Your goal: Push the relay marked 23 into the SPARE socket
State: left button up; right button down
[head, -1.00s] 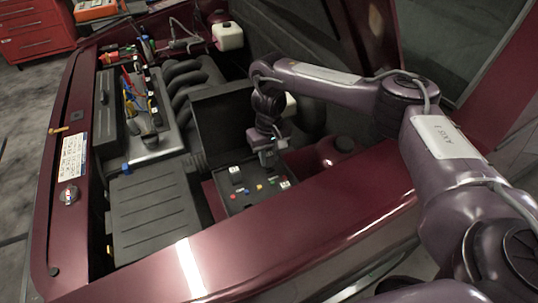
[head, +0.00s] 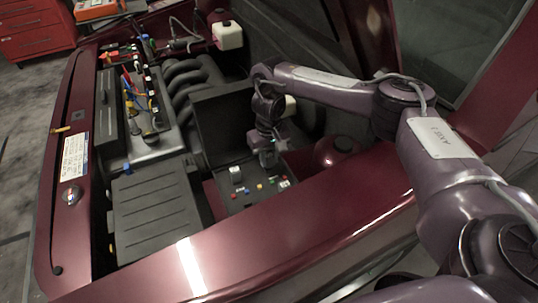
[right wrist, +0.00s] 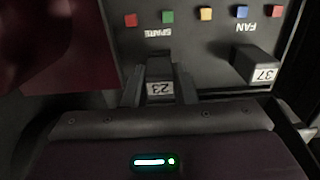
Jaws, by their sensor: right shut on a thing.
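My right gripper (head: 268,156) is low over the black fuse box (head: 232,205) in the head view. In the right wrist view its fingers (right wrist: 160,92) are shut on the dark relay marked 23 (right wrist: 160,88), whose label reads upside down. The relay lies just below the upside-down SPARE label (right wrist: 158,33), in line with it. Its far end is at the panel, but the socket is hidden and I cannot tell how deep it sits. My left gripper is not in view.
A relay marked 37 (right wrist: 262,68) stands close on the right in the wrist view, near the FAN label (right wrist: 245,27). Small coloured fuses, such as a green one (right wrist: 168,17), line the panel. The raised black lid (head: 222,120) stands behind the box.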

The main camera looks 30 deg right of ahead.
jog(key=shift+f, duration=0.5)
jog(key=c, duration=1.1)
grip_release()
jog(key=shift+r, duration=0.1)
